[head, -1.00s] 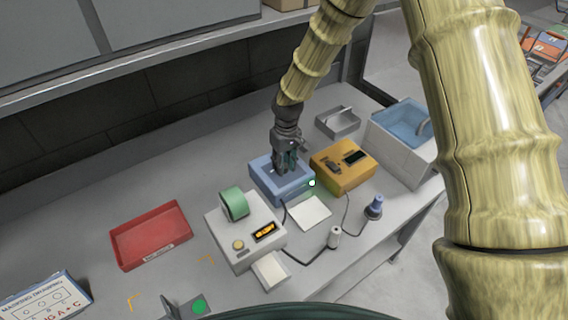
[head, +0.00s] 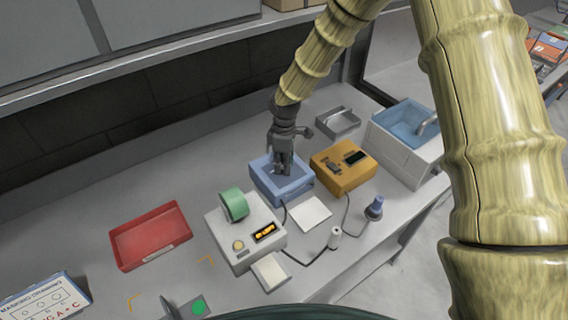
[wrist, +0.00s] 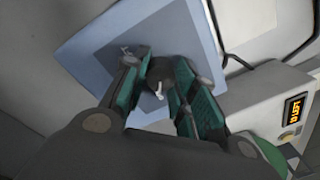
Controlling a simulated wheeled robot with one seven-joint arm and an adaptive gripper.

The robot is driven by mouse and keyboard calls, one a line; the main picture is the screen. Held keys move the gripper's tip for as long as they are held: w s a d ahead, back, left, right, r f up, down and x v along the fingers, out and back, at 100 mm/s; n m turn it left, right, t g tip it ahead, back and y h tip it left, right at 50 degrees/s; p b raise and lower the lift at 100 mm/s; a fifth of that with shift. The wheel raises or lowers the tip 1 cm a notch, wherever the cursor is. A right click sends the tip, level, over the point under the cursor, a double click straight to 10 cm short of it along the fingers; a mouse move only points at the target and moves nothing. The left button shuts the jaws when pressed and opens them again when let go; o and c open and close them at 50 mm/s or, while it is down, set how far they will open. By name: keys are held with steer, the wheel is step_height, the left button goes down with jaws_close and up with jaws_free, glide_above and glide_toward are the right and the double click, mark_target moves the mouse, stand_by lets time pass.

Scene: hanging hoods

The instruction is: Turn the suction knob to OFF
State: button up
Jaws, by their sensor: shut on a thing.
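In the head view my gripper (head: 282,168) is upright over the box top.
An orange box (head: 340,172) stands close on the right. A white box with a lit display (head: 264,232) and a green roll (head: 234,204) stand in front-left. A red tray (head: 150,235) is further left.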

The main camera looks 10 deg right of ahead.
steer(key=shift+r+n, duration=0.1)
steer(key=shift+n, duration=0.4)
steer(key=shift+w, duration=0.1)
steer(key=o, duration=1.1)
steer(key=shift+c, duration=0.2)
step_height(320, 180, up, 12)
steer(key=shift+w, duration=0.25)
steer(key=shift+s+d, duration=0.1)
